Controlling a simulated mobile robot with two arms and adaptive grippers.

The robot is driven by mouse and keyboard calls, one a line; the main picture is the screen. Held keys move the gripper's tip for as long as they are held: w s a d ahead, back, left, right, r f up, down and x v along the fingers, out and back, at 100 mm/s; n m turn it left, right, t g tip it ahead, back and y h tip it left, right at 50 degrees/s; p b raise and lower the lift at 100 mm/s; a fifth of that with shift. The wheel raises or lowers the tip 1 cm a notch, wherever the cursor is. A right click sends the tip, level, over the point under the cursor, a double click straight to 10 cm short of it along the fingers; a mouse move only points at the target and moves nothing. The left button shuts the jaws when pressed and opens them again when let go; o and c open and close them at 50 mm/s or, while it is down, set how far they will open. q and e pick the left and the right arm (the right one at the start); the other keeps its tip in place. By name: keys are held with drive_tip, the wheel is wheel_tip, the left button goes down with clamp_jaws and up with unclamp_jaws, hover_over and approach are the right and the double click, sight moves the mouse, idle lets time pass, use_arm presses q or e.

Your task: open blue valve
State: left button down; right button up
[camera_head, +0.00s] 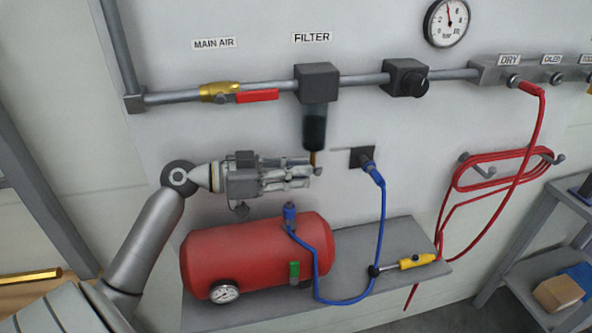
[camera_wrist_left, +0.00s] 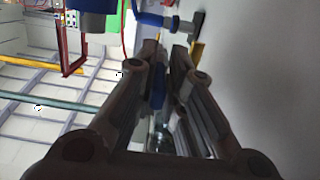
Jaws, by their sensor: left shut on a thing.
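My left gripper (camera_head: 312,172) reaches in from the left, just under the filter (camera_head: 314,125). Its fingers are shut around a small part below the filter's brass outlet (camera_head: 313,157). In the left wrist view, a blue piece (camera_wrist_left: 158,90) shows between the fingers of the same gripper (camera_wrist_left: 166,48). It looks like the blue valve's handle; most of it is hidden by the fingers, so its angle cannot be told. A brass-yellow part (camera_wrist_left: 197,50) shows beside the fingertips. My right gripper is in neither view.
A red tank (camera_head: 250,262) with a blue hose fitting (camera_head: 289,215) lies below my gripper. A blue hose plug (camera_head: 372,172) sits in the wall socket to the right. The yellow main air valve with red handle (camera_head: 257,96) is on the pipe above. A red hose (camera_head: 500,172) hangs farther right.

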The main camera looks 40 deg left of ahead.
use_arm(q)
drive_tip(key=shift+d+r+g+y+p, duration=0.1)
drive_tip(key=shift+r+g+y+p, duration=0.25)
drive_tip(key=shift+g+p, duration=0.25)
drive_tip(key=shift+f, duration=0.1)
drive_tip(key=c, duration=1.6)
unclamp_jaws()
drive_tip(key=shift+o, duration=0.2)
drive_tip(key=v, duration=1.2)
drive_tip(key=shift+d, duration=0.1)
